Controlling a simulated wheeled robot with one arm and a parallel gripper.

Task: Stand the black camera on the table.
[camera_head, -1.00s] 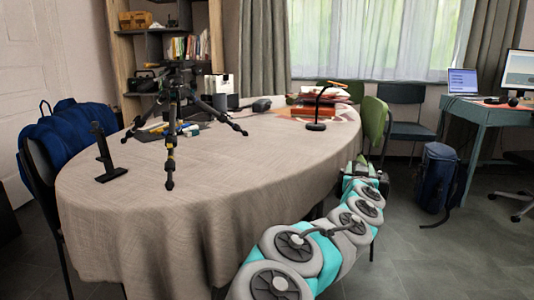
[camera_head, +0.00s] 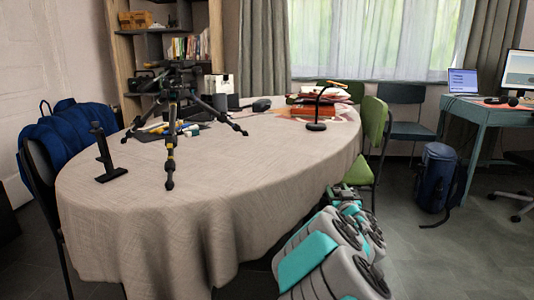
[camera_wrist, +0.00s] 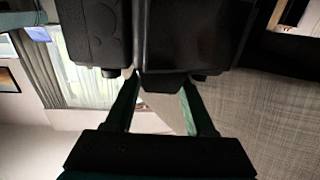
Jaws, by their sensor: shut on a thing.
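The black camera (camera_wrist: 190,35) fills the top of the wrist view, close up. My gripper (camera_wrist: 160,88) is shut on its lower edge in that view, with one finger on each side of a narrow part. The camera's far side is out of frame, and I cannot find the camera in the head view. The oval table (camera_head: 240,175) has a grey-beige cloth. Woven cloth of the same kind shows at the right of the wrist view (camera_wrist: 265,110).
A black tripod (camera_head: 171,110) stands on the table's left half. A black stand (camera_head: 107,160) is at the left edge. A desk lamp (camera_head: 317,125) and stacked books (camera_head: 303,110) are at the back right. The front middle is bare. A green chair (camera_head: 373,130) stands at the right.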

